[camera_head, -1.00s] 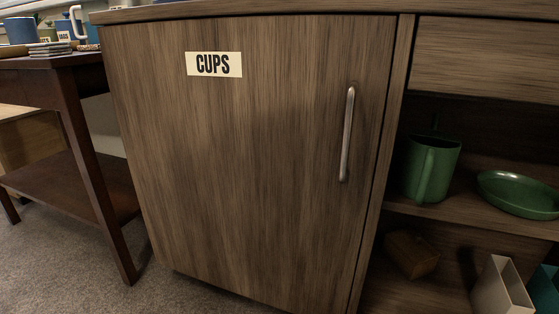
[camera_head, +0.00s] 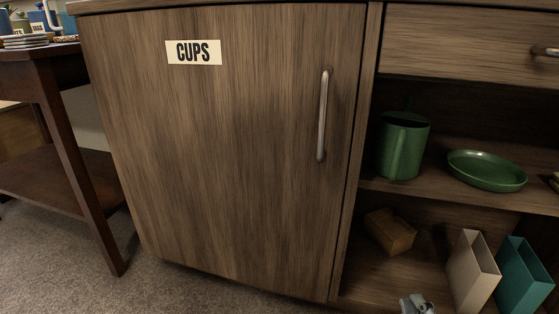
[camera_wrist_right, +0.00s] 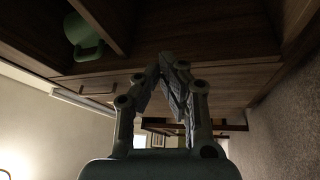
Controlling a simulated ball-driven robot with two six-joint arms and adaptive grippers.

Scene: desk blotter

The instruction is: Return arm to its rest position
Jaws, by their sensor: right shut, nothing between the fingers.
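My right gripper (camera_head: 417,304) shows at the bottom edge of the head view, in front of the lower shelf, with only its tip in frame. In the right wrist view its fingers (camera_wrist_right: 165,72) come together at their tips with nothing between them. It touches nothing that I can see. My left gripper is in neither view.
The cabinet door (camera_head: 225,140) labelled CUPS is shut, with a metal handle (camera_head: 323,115). The open shelves hold a green mug (camera_head: 402,148), a green plate (camera_head: 487,170), a brown box (camera_head: 390,232), a beige holder (camera_head: 472,272) and a teal holder (camera_head: 524,275). A dark side table (camera_head: 75,170) stands left.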

